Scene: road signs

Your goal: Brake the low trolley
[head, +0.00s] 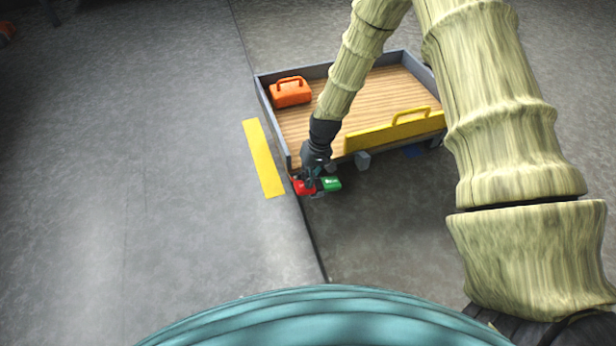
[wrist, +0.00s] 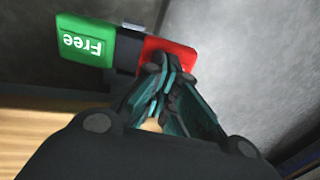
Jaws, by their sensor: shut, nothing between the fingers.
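The low trolley (head: 290,128) has a wooden deck, grey side walls and a yellow front board with a handle. At its near left corner are a red pedal (head: 303,187) and a green pedal (head: 331,184). In the wrist view the green pedal (wrist: 88,42) reads "Free", and the red pedal (wrist: 182,55) is partly hidden behind my fingers; no lettering shows on it. My gripper (head: 312,180) is shut and empty, with its fingertips (wrist: 170,68) over the red pedal. I cannot tell whether they touch it.
An orange box (head: 291,94) with a handle stands on the trolley deck at the back left. A yellow strip (head: 264,158) lies on the floor left of the trolley. A dark seam runs along the floor near the trolley's left side.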

